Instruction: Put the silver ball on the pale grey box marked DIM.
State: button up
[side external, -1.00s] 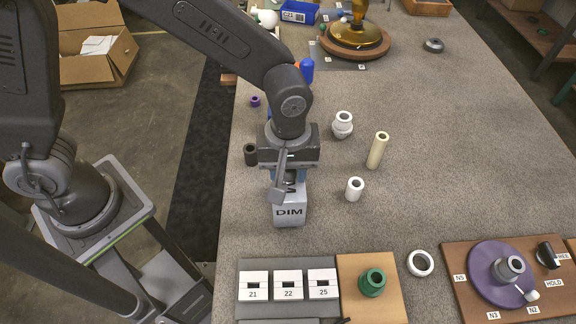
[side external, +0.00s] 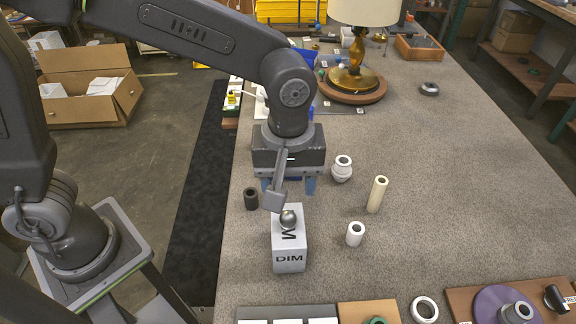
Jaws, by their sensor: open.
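The pale grey box marked DIM (side external: 289,259) stands upright on the grey worktable. The silver ball (side external: 288,219) rests on its top face, near the middle, beside the dark lettering there. My gripper (side external: 288,187) is open above and behind the ball in the picture. Its two blue fingertips are spread apart, and clear space shows between them and the ball. A grey piece of my gripper hangs in front and hides part of the fingers.
A black ring (side external: 251,198) stands left of the box. A white cylinder (side external: 355,234), a cream tube (side external: 377,194) and a white stepped part (side external: 341,168) stand to the right. A lamp (side external: 355,78) stands at the back. The right side of the table is mostly clear.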

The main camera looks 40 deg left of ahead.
jog(key=shift+r, duration=1.6)
jog(key=s+a+r+m+t, duration=0.2)
jog(key=s+a+m, duration=0.2)
jog(key=a, duration=0.5)
jog(key=s+a+r+m+t, duration=0.2)
jog(key=s+a+m, duration=0.3)
jog(key=a, duration=0.5)
jog(key=shift+s+t, duration=0.25)
jog(key=shift+t, duration=0.55)
